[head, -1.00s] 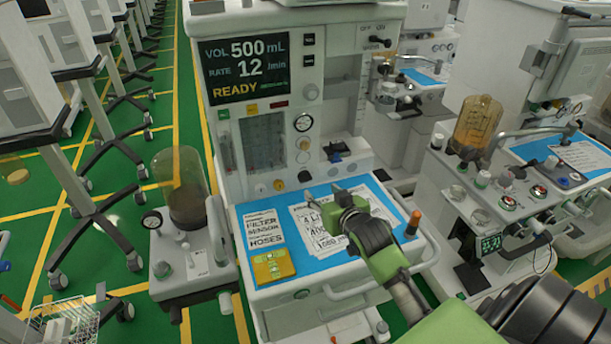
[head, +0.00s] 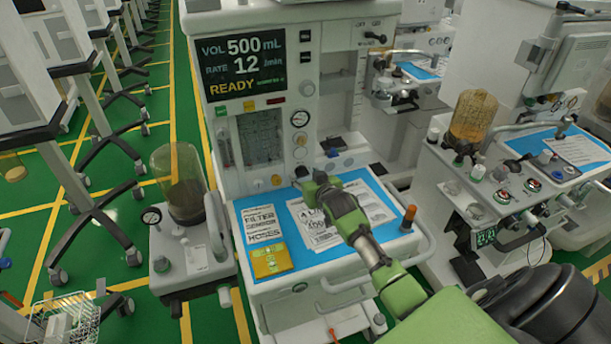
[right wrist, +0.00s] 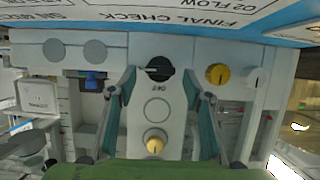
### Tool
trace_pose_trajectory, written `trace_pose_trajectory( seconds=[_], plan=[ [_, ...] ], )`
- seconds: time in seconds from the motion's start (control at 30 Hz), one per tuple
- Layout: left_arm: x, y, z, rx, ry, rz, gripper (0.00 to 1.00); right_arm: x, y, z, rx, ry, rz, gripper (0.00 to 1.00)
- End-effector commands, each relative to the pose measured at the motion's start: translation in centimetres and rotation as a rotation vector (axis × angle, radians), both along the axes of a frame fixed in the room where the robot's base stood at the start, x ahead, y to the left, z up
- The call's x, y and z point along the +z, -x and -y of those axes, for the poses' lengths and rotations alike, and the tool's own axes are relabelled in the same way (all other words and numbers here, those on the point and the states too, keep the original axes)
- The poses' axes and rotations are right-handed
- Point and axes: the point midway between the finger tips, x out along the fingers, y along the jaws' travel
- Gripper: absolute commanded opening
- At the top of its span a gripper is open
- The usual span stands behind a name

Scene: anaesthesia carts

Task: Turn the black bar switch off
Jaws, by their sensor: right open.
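The black bar switch (right wrist: 158,68) is a round black knob with a bar across it on the pale front panel of the anaesthesia machine (head: 345,85). In the right wrist view, which looks upside down, its bar lies roughly sideways. A small label beside it is too small to read surely. My right gripper (right wrist: 160,84) is open, with one finger on each side of the switch and nothing held. I cannot tell whether a finger touches it. In the head view my right gripper (head: 307,180) is at the panel's lower edge and largely covers the switch. My left gripper is out of view.
A yellow knob (right wrist: 217,74) and a blue control (right wrist: 93,80) flank the switch. A cream knob (right wrist: 154,141) shares its panel. Below lies a blue worktop (head: 285,220) with printed cards and a yellow box (head: 271,261). Another black lever (head: 376,38) is higher up.

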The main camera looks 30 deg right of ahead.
Motion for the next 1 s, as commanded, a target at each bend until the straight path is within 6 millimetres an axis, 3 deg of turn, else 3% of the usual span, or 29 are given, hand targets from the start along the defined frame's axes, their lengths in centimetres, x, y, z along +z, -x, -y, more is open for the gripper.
trace_pose_trajectory(
  seconds=[0.37,0.53,1.0],
  plan=[
    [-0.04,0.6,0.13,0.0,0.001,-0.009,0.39,-0.13,-0.38,0.09,0.0,0.0,0.0,0.46],
    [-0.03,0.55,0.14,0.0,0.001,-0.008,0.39,-0.12,-0.36,0.09,0.0,0.0,0.0,0.07],
    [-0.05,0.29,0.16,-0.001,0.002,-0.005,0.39,-0.17,-0.4,-0.15,0.0,0.068,-0.016,0.07]
  ],
)
